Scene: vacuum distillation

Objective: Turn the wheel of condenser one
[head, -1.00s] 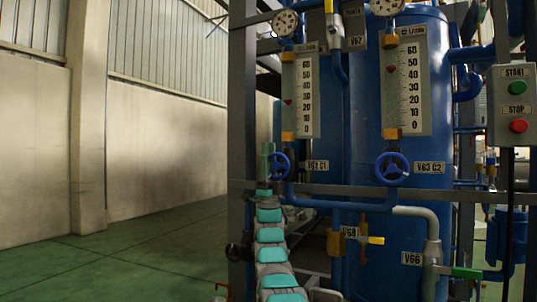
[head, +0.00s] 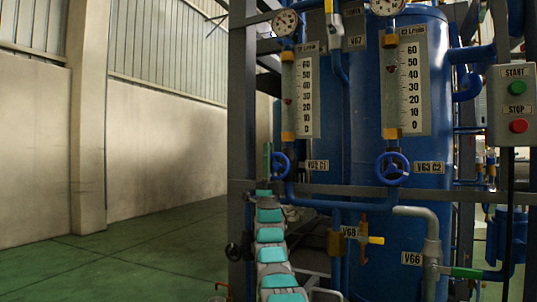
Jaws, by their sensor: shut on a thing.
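The blue wheel of condenser one (head: 281,166) sits below the left flow gauge (head: 303,95), beside a label (head: 317,165) that seems to read V62 C1. My gripper (head: 268,158) is at the left edge of this wheel, seen nearly edge-on at the end of my teal and grey arm. It is shut on the wheel's rim. The contact between fingers and rim is small and partly hidden. A second blue wheel (head: 392,168), by the V63 C2 label, stands to the right, apart from my gripper.
A dark upright frame post (head: 241,120) stands close left of my arm, and a horizontal rail (head: 345,190) runs just below the wheels. Pipes and the yellow V68 handle (head: 376,240) lie lower right. The green floor (head: 130,262) at left is clear.

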